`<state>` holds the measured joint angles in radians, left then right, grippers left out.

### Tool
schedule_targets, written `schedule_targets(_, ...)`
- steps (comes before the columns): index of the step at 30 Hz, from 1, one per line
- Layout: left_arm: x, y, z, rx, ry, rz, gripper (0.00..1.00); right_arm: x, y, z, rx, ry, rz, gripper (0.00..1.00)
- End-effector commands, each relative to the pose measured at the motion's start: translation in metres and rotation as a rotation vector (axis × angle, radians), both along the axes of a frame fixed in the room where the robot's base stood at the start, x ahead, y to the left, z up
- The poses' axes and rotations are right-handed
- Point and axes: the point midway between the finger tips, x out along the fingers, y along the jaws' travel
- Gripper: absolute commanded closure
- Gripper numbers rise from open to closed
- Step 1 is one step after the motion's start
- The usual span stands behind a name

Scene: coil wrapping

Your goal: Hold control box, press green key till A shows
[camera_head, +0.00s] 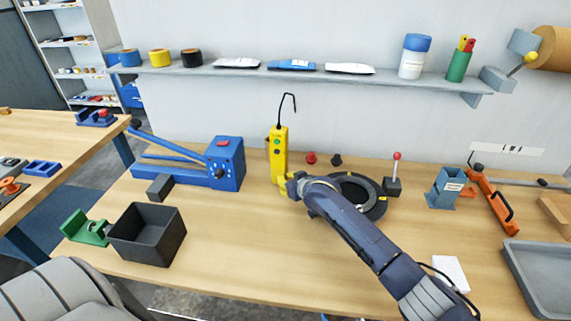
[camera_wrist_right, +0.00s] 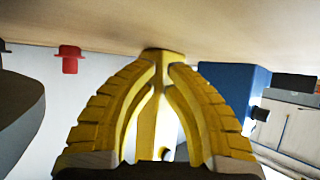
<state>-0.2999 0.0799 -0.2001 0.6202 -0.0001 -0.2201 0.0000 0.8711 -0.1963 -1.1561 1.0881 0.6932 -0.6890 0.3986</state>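The yellow control box (camera_head: 278,150) is upright near the back of the bench, with a black cable looping above it. A green key shows near its top, with dark keys lower; I cannot read any letter. My right gripper (camera_head: 286,183) is low at the box's foot. In the right wrist view its yellow fingers (camera_wrist_right: 163,68) converge closely at the tips, and a strip of yellow (camera_wrist_right: 160,125) shows between them. Finger and box colours merge, so I cannot tell whether they grip the box. My left gripper is out of view.
A blue lever machine (camera_head: 226,163) stands left of the box. A black ring (camera_head: 374,207) lies behind my right arm, with a red-knobbed joystick (camera_head: 393,184) beside it. A black bin (camera_head: 147,235) stands front left. The front middle of the bench is clear.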

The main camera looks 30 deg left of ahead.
Motion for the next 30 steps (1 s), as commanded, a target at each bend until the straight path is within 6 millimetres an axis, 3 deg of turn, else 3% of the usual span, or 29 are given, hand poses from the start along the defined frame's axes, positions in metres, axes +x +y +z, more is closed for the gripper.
schedule_targets(2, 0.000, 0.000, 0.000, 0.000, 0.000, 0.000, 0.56, 0.000, 0.000, 0.000, 0.000, 0.000, 0.000, 0.82)
schedule_targets(16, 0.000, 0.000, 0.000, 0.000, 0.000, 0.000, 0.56, 0.000, 0.000, 0.000, 0.000, 0.000, 0.000, 0.28)
schedule_targets(21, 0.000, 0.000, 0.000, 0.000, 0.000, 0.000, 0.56, 0.000, 0.000, 0.000, 0.000, 0.000, 0.000, 0.27)
schedule_targets(25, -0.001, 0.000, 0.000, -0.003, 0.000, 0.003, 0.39, 0.000, 0.000, 0.002, 0.006, 0.001, 0.001, 0.27)
schedule_targets(28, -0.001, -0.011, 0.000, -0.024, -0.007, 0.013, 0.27, 0.001, -0.002, 0.011, 0.030, 0.001, 0.007, 0.27)
schedule_targets(30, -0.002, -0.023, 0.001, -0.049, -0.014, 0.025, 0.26, 0.003, -0.004, 0.023, 0.058, -0.002, 0.014, 0.27)
